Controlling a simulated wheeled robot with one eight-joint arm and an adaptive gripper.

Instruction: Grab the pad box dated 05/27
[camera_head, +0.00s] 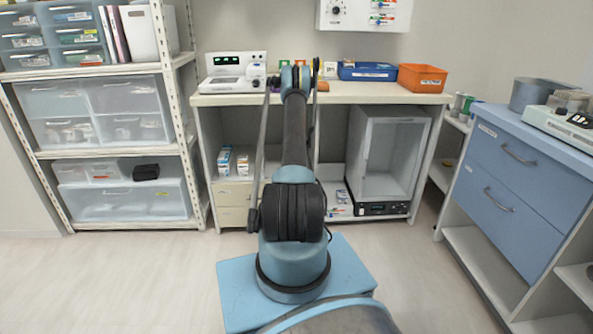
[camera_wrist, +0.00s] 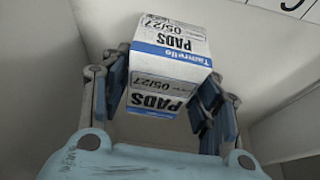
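A white and blue pad box (camera_wrist: 165,65) is in the middle of the wrist view. Its print reads upside down, with "PADS" and "05/27" on two faces. My gripper (camera_wrist: 168,72) has one finger at each side of the box, and the pads appear to press against it. In the head view, my arm reaches forward to the counter, and my gripper there (camera_head: 298,74) is mostly hidden behind the arm. The held box cannot be made out in that view.
The white counter (camera_head: 375,93) bears a white device (camera_head: 228,84), a blue tray (camera_head: 367,72) and an orange bin (camera_head: 422,78). Small boxes (camera_head: 225,160) sit on the shelf below, left of a glass-fronted cabinet (camera_head: 385,150). A blue drawer unit (camera_head: 515,170) stands at right.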

